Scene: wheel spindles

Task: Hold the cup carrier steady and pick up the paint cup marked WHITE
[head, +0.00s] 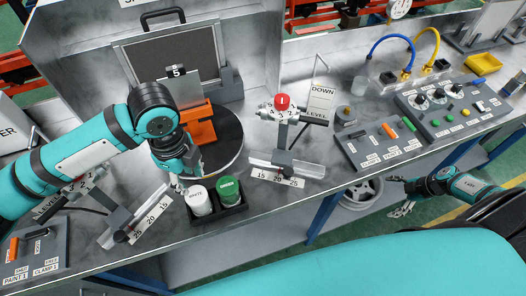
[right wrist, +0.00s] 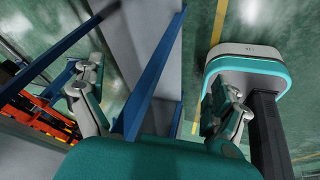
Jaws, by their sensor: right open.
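The white paint cup (head: 198,202), with a dark label on its side, stands upright in the black cup carrier (head: 236,213) near the bench's front edge. A green cup (head: 228,191) stands to its right in the same carrier. My left gripper (head: 182,187) points down at the carrier's left end, just behind and left of the white cup. Its fingertips are small and partly hidden, so I cannot tell whether they touch the carrier or how far they are apart. My right gripper (head: 402,197) is open and empty, off the bench's front edge; its spread fingers also show in the right wrist view (right wrist: 160,100).
A round dark turntable (head: 226,150) with an orange bracket (head: 199,125) is behind the carrier. A lever stand with a red knob (head: 283,102) and a scale (head: 276,181) stands to the right; another scale (head: 150,220) lies left. Switch panels (head: 380,145) fill the right side.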

